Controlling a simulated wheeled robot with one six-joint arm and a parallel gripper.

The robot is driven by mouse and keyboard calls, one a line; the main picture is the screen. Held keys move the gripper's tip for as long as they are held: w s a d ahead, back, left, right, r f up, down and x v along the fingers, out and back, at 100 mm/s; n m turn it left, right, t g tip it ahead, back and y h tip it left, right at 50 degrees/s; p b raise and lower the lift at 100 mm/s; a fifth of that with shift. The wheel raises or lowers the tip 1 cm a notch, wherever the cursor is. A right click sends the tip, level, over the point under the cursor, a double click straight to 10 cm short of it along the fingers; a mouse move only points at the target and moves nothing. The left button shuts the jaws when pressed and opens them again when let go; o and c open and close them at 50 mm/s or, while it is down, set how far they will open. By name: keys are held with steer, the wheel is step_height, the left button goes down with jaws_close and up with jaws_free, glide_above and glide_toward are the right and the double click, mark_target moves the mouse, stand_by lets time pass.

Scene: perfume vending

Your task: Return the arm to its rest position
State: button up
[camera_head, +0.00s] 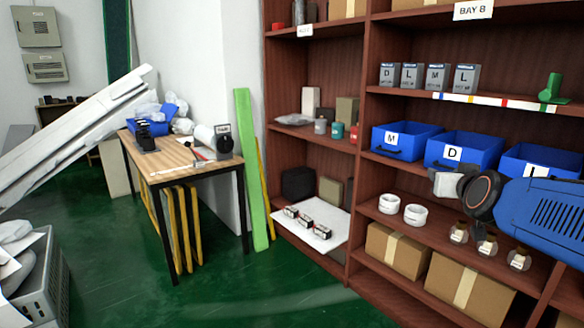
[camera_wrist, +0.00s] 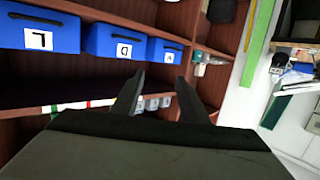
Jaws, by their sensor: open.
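My gripper (camera_wrist: 160,92) shows in the wrist view with its two dark fingers apart and nothing between them. It faces the shelving, and that view is turned upside down. My blue arm (camera_head: 545,220) reaches in from the right edge of the head view, in front of the right shelf bay. Its dark round joint (camera_head: 481,192) overlaps the front of the bin shelf. The fingers cannot be made out in the head view.
Blue bins marked M (camera_head: 405,140) and D (camera_head: 462,150) stand behind the arm, with another partly covered. Small glass bottles (camera_head: 487,246) and white rolls (camera_head: 414,214) are on the shelf below. A wooden table (camera_head: 165,160) stands left; green floor (camera_head: 260,290) is open in front.

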steer(key=s+a+f+n+g+y, duration=0.25)
steer(key=s+a+f+g, duration=0.25)
steer(key=s+a+f, duration=0.55)
steer(key=s+f+g, duration=0.2)
steer(key=s+f, duration=0.3)
steer(key=s, duration=0.3)
steer(key=s+f+g, duration=0.3)
steer(key=s+f, duration=0.3)
steer(key=s, duration=0.2)
steer(key=shift+s+d+y, duration=0.35)
steer(key=shift+s+d, duration=0.05)
stand_by(3.9)
